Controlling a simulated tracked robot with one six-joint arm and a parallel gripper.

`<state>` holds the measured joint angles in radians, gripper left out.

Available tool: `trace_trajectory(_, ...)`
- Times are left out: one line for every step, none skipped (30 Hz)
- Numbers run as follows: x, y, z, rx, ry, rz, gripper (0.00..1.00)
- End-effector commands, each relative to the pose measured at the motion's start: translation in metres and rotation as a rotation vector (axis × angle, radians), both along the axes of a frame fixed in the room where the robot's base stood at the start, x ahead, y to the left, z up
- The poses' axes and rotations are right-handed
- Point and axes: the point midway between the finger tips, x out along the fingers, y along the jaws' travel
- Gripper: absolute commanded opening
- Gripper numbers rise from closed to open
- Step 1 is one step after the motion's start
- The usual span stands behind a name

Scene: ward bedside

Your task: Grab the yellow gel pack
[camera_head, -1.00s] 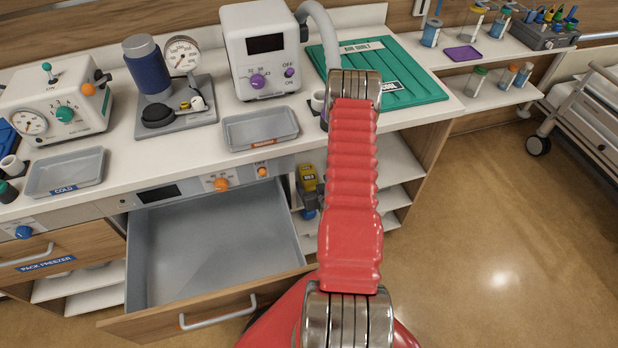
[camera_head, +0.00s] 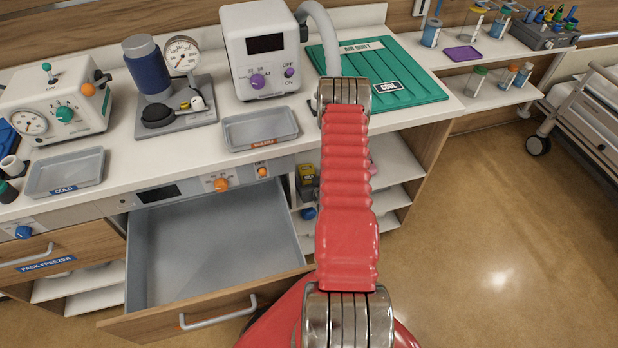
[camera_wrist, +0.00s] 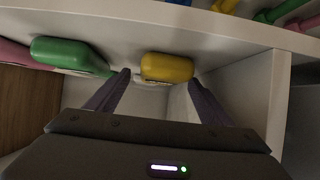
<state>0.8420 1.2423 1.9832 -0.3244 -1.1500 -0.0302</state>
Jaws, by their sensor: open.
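The yellow gel pack (camera_wrist: 167,67) lies on a white shelf in the wrist view, just right of the picture's middle. My gripper (camera_wrist: 161,77) is open, its two dark purple fingers pointing at the pack. The left fingertip is close to the pack's left end and the right finger is by its right end. I cannot tell whether either finger touches it. Nothing is held. In the head view my red arm hides the gripper.
A green pack (camera_wrist: 67,53) lies just left of the left finger, with a pink item (camera_wrist: 14,53) beyond it. A white upright panel (camera_wrist: 250,92) stands to the right. In the head view, an open grey drawer (camera_head: 205,245) sits left of my arm.

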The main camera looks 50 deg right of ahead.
Motion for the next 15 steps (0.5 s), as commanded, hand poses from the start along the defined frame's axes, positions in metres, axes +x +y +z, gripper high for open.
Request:
trace_trajectory(-0.0001, 0.0, 0.0, 0.0, 0.0, 0.0, 0.74)
trace_trajectory(-0.0002, 0.0001, 0.0001, 0.0, 0.0, 0.0, 0.74)
trace_trajectory(-0.0002, 0.0001, 0.0001, 0.0, 0.0, 0.0, 0.74)
trace_trajectory(-0.0002, 0.0001, 0.0001, 0.0, 0.0, 0.0, 0.74)
trace_trajectory(-0.0002, 0.0001, 0.0001, 0.0, 0.0, 0.0, 0.74)
trace_trajectory(-0.0002, 0.0001, 0.0001, 0.0, 0.0, 0.0, 0.74)
trace_trajectory(-0.0002, 0.0001, 0.0001, 0.0, 0.0, 0.0, 0.74)
trace_trajectory(-0.0002, 0.0001, 0.0001, 0.0, 0.0, 0.0, 0.74)
trace_trajectory(-0.0002, 0.0001, 0.0001, 0.0, 0.0, 0.0, 0.74)
trace_trajectory(-0.0002, 0.0001, 0.0001, 0.0, 0.0, 0.0, 0.74)
trace_trajectory(-0.0003, 0.0003, 0.0002, 0.0, 0.0, 0.0, 0.74)
trace_trajectory(-0.0003, 0.0003, 0.0002, 0.0, 0.0, 0.0, 0.71)
trace_trajectory(-0.0003, 0.0003, 0.0002, 0.0, 0.0, 0.0, 0.69)
trace_trajectory(-0.0003, 0.0003, 0.0002, 0.0, 0.0, 0.0, 0.67)
trace_trajectory(-0.0003, 0.0003, 0.0002, 0.0, 0.0, 0.0, 0.64)
